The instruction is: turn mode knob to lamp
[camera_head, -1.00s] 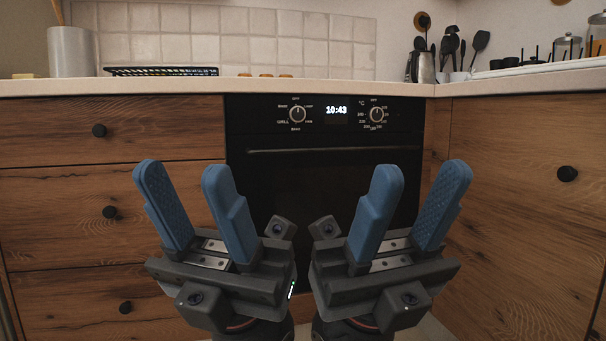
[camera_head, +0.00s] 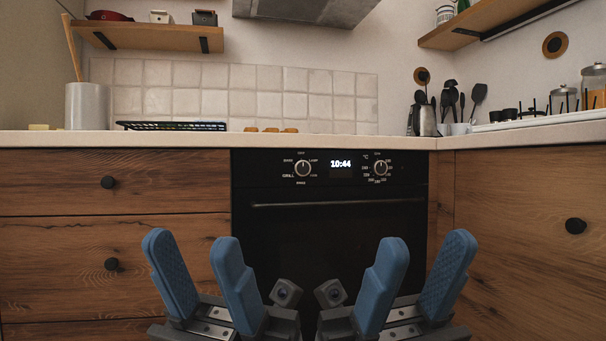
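The black oven (camera_head: 340,225) is built in under the counter. Its mode knob (camera_head: 302,168) is the left round knob on the panel, ringed by labels that include LAMP at upper right and GRILL at left. Its pointer is too small to read surely. My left gripper (camera_head: 190,262) is open and empty, low in front of the drawers and the oven's left edge. My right gripper (camera_head: 418,270) is open and empty, low in front of the oven's right side. Neither touches the oven.
The oven handle (camera_head: 340,203) runs across below the panel. Wooden drawers (camera_head: 110,235) are on the left and a wooden cabinet (camera_head: 530,220) on the right. A grey pot (camera_head: 87,106) and a black rack (camera_head: 172,126) stand on the counter. The space before the knobs is clear.

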